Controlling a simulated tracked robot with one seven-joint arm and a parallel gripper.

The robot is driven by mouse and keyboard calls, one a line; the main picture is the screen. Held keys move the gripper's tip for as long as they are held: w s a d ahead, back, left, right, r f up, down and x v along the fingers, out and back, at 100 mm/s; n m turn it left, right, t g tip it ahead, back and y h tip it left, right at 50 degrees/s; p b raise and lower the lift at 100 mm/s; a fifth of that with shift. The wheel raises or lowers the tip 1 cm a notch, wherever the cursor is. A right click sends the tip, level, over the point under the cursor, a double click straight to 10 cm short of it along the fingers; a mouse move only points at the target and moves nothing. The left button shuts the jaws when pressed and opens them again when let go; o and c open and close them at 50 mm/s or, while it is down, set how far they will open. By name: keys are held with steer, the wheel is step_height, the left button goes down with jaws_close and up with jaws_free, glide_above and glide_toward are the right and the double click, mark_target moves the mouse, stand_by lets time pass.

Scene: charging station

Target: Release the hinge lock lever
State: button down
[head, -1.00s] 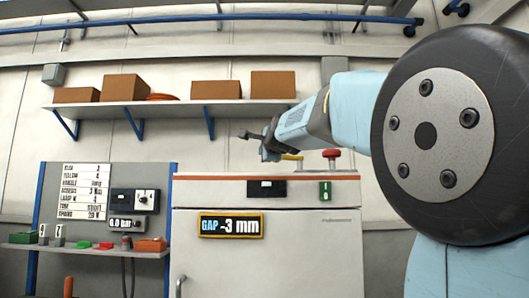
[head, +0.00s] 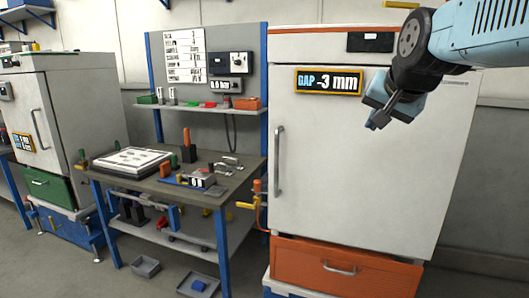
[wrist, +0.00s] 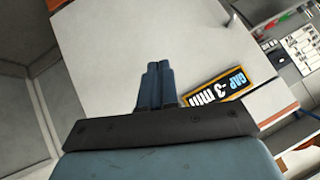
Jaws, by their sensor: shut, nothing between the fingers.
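My gripper (head: 376,122) is in front of the upper white cabinet door (head: 350,180), right of and a little below the "GAP -3 mm" sign (head: 329,81). In the wrist view its two fingers (wrist: 156,72) are together, with nothing between them. The same sign shows tilted in the wrist view (wrist: 218,88). I cannot tell for sure which part is the hinge lock lever. An orange upright handle (head: 257,186) and a yellow-ended lever (head: 246,205) are beside the cabinet's left side. A yellow piece (head: 402,4) shows on the cabinet top. My gripper touches none of these.
A workbench (head: 135,185) with a white plate (head: 131,161) and tools stands left of the cabinet. An orange drawer (head: 330,272) is below the door, which has a vertical handle (head: 278,160). Grey bins (head: 145,267) lie on the floor. Another cabinet (head: 75,110) stands far left.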

steer(key=s+f+n+g, duration=0.4)
steer(key=s+f+n, duration=0.2)
steer(key=s+f, duration=0.75)
steer(key=m+t, duration=0.9)
steer(key=m, duration=0.9)
glide_toward(392, 3)
steer(key=w, duration=0.1)
steer(key=w+f, duration=0.1)
steer(key=w, duration=0.1)
steer(key=w+d+f, duration=0.1)
steer(key=shift+w+f, duration=0.25)
steer(key=shift+w, duration=0.95)
steer(key=shift+w+a, duration=0.1)
steer(key=shift+w+a+r, duration=0.1)
steer(key=shift+w+a, duration=0.25)
steer(key=shift+w, duration=0.35)
